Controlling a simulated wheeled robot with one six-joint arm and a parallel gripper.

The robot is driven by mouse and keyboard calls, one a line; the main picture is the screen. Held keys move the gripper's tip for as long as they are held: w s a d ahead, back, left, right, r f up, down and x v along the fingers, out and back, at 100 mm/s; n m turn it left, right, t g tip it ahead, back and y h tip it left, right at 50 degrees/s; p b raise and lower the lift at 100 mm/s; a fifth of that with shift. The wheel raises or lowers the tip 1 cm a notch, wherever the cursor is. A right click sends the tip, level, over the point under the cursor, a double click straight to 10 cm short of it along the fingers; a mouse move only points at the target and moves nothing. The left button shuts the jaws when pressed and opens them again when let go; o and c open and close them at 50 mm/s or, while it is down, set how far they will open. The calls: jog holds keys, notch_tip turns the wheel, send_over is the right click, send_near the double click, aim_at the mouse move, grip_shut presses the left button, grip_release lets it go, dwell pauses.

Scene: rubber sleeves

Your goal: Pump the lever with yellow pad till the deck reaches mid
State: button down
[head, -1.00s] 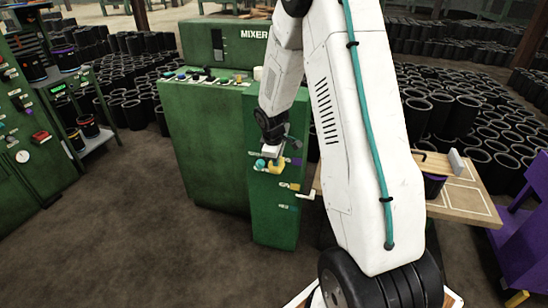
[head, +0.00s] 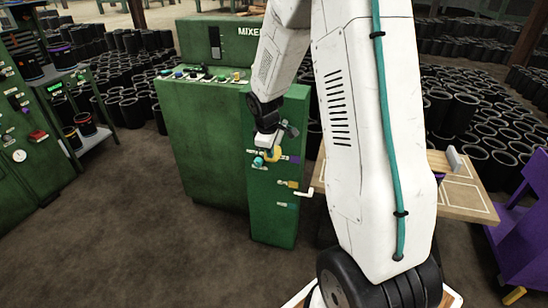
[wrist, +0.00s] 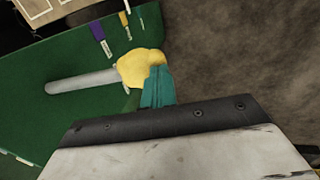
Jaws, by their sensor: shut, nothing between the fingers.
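The yellow pad (head: 275,154) shows on the front of the green cabinet (head: 272,215), partly behind my gripper. In the wrist view, the yellow pad (wrist: 138,66) sits at the end of a grey lever rod (wrist: 80,82). My gripper (head: 258,161) is shut, with nothing held. Its teal fingertips (wrist: 157,88) are right against the pad in the wrist view; I cannot tell if they press on it. A wooden deck (head: 462,195) with white lines stands at the right, partly hidden by my arm. Its height against any mark cannot be told.
A white handle (head: 306,192) sticks out of the cabinet's right side below the pad. A purple stand (head: 525,225) is at the far right. Green panels and a shelf (head: 88,140) stand at the left. The floor (head: 140,230) before the cabinet is clear.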

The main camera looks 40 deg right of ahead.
notch_tip(320, 180, up, 6)
jog(key=s+a, duration=0.2)
jog(key=shift+a+r, duration=0.2)
jog(key=shift+a, duration=0.15)
dwell(0.7)
